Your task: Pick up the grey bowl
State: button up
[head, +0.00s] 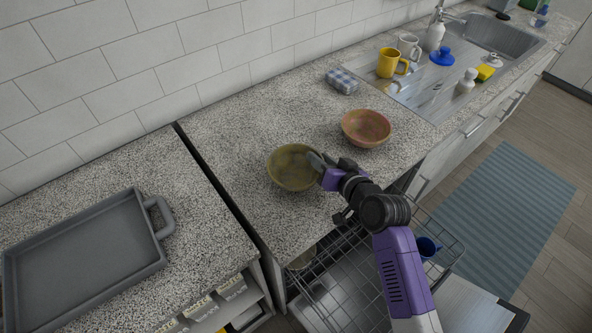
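An olive-yellow bowl (288,177) stands upright on the speckled counter in the head view; its inside looks empty. An orange-pink bowl (367,128) stands upright behind it to the right. No bowl on the counter looks plainly grey. My gripper (317,164) is at the right rim of the olive-yellow bowl, with its fingertips over or against that rim. The fingers are small and partly hidden by my wrist, so I cannot tell whether they are open or closed on the rim. A pale rounded thing (302,259) shows partly below the counter's front edge.
An open dishwasher rack (345,285) sticks out below the counter, with a blue mug (427,247) at its right. A grey tray (80,262) lies on the left counter, beyond a dark gap. A checkered packet (342,81) and a yellow mug (387,63) stand farther back.

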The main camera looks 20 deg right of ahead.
jog(key=shift+c, duration=0.2)
grip_shut()
dwell(1.2)
